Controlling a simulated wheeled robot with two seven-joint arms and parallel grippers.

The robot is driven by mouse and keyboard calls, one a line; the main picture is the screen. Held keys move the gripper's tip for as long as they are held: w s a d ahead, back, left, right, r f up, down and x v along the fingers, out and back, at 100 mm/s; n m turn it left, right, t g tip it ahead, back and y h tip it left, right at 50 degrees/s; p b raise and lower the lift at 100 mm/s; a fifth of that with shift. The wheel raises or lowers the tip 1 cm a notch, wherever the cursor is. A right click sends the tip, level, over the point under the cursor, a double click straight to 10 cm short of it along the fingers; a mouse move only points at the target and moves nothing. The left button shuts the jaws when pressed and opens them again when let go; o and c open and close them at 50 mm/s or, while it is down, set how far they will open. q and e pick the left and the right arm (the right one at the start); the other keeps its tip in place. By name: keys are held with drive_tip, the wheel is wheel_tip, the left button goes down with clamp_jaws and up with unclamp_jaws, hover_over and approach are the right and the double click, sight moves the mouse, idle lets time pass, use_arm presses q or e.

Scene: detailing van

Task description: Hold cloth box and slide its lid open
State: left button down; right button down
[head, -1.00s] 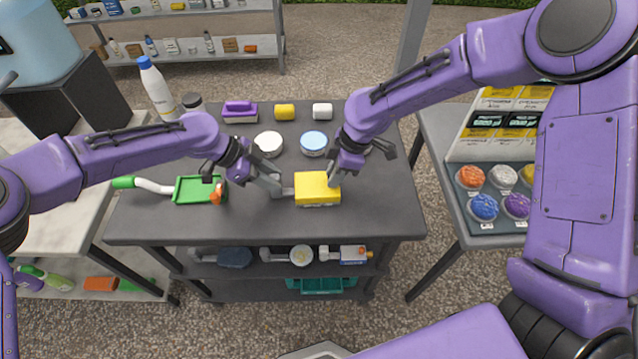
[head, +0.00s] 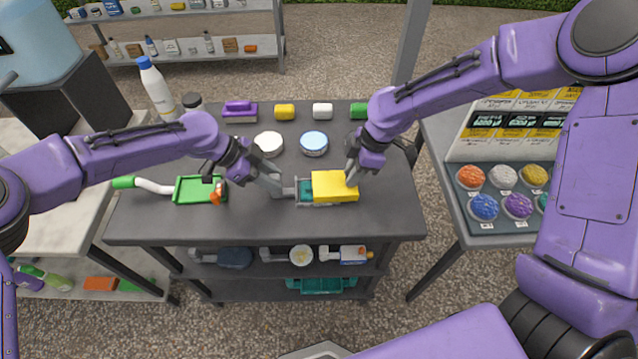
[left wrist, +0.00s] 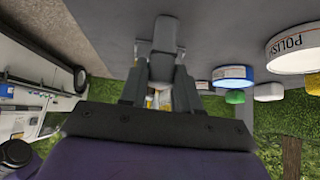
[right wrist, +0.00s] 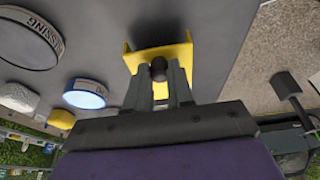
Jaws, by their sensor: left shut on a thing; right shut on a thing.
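The cloth box (head: 303,202) sits on the dark table top, with its yellow lid (head: 334,187) shifted to the right. Teal contents (head: 305,188) show in the uncovered left part of the box. My left gripper (head: 279,188) is shut on the grey handle at the box's left end; this handle (left wrist: 164,40) also shows between the fingers in the left wrist view. My right gripper (head: 351,178) is shut on the lid's dark round knob (right wrist: 158,68), seen in the right wrist view. The lid's right end reaches past the box; how much it still overlaps is partly hidden.
A green dustpan-like tool (head: 200,189) lies left of the box. A white round tin (head: 268,144), a blue-topped tin (head: 313,143), small rolls and a purple brush (head: 240,109) stand behind. The table (head: 260,225) is clear in front of the box.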

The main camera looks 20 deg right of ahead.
drive_tip(key=shift+s+d, duration=0.25)
drive_tip(key=shift+d, duration=0.65)
drive_tip(key=shift+s+d, duration=0.2)
drive_tip(key=shift+d, duration=0.7)
drive_tip(key=shift+s+d, duration=0.1)
drive_tip(key=shift+d, duration=0.3)
drive_tip(key=c, duration=0.9)
unclamp_jaws()
drive_tip(key=shift+r, duration=0.1)
drive_tip(key=v, duration=1.1)
drive_tip(key=shift+d+r, duration=0.2)
drive_tip(key=shift+r, duration=0.2)
